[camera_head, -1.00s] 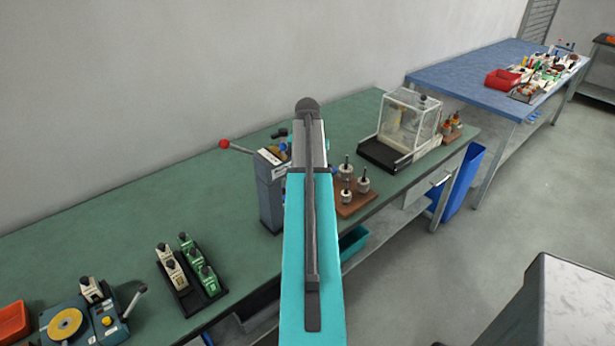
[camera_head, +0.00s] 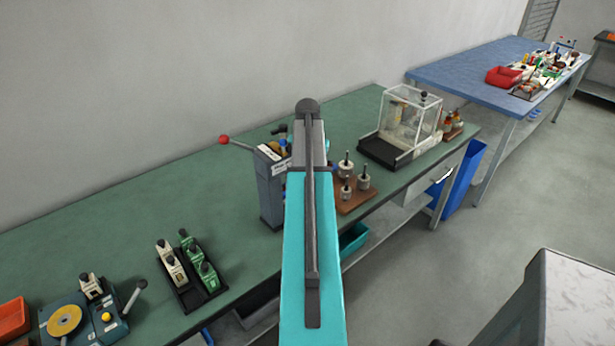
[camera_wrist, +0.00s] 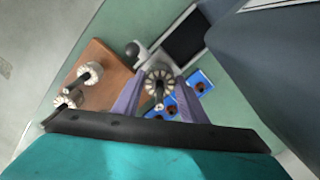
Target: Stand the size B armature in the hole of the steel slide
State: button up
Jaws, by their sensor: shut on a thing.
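My gripper (camera_wrist: 160,88) shows in the wrist view with its two purple fingers either side of an armature (camera_wrist: 152,77). It is shut on this armature, which has a pale slotted ring and a shaft. I cannot read a size mark on it. A pale grey piece (camera_wrist: 147,57) shows just past the held armature; I cannot tell whether it is the steel slide or where its hole is. In the head view my own arm hides the gripper and the held armature.
A wooden board (camera_head: 352,208) with three armatures stands right of my arm; part of it also shows in the wrist view (camera_wrist: 108,68). A grey machine (camera_head: 270,190) with a red-knobbed lever stands left. A blue tray (camera_wrist: 205,87) lies below the fingers. A clear box (camera_head: 410,118) stands farther right.

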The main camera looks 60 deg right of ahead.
jog(key=o, duration=1.3)
jog(key=shift+r, duration=0.1)
jog(key=shift+r+p, duration=1.55)
jog(key=shift+r, duration=0.65)
notch_tip(320, 180, up, 14)
jog(key=p, duration=0.8)
jog(key=shift+p, duration=0.3)
jog(key=shift+f, duration=0.1)
